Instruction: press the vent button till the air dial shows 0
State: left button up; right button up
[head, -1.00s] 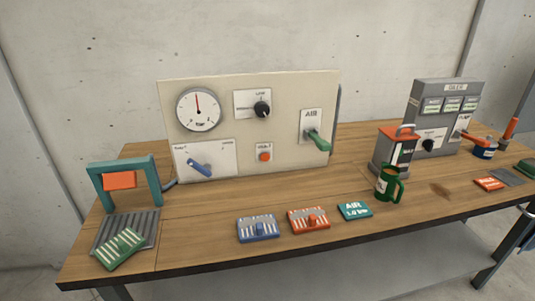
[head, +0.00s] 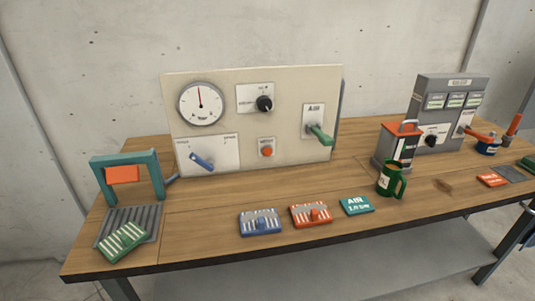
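The air dial (head: 201,104) is a round white gauge at the upper left of a cream panel (head: 225,80). Its red needle points straight up; the numbers are too small to read. The vent button (head: 267,152) is a round orange-red button on a small white plate at the panel's lower middle. A green lever (head: 321,135) on the plate marked AIR slants down to the right. A blue lever (head: 202,161) sits on a white plate at lower left. A black knob (head: 264,104) is at upper middle. Neither of my grippers is in view.
A teal frame with an orange block (head: 123,174) stands at left. Blue (head: 260,222) and orange (head: 311,215) striped blocks, a teal AIR card (head: 357,206) and a green mug (head: 390,181) stand in front. A grey machine (head: 450,110) is at right. The wood before the panel is clear.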

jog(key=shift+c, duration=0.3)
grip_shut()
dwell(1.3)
